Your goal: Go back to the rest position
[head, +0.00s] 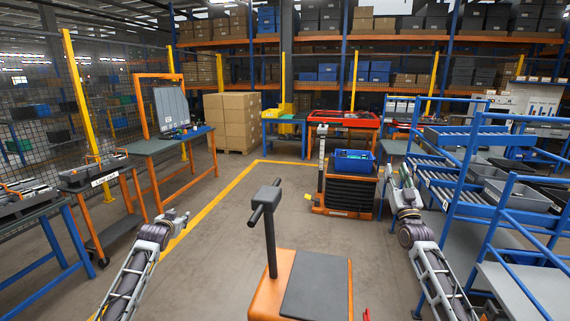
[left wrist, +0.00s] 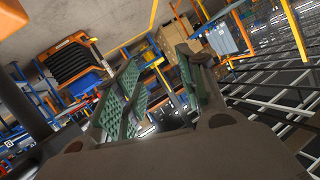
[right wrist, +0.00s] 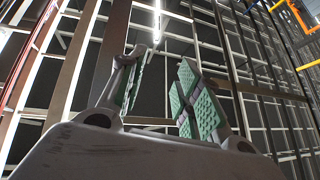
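My left gripper (head: 178,217) is at the lower left in the head view, over bare floor and apart from the orange-legged workbench. In the left wrist view its green-padded fingers (left wrist: 160,85) stand apart with nothing between them. My right gripper (head: 398,180) is at the right, raised and pointing up, in front of the blue rack. In the right wrist view its green-padded fingers (right wrist: 165,88) are apart and empty, with the ceiling beams behind them.
An orange cart with a black post (head: 270,230) stands close in front. A blue rack (head: 465,190) with grey bins is near my right arm. An orange-legged workbench (head: 165,143) is at left. A mobile unit carrying a blue bin (head: 353,160) stands ahead. Floor between is clear.

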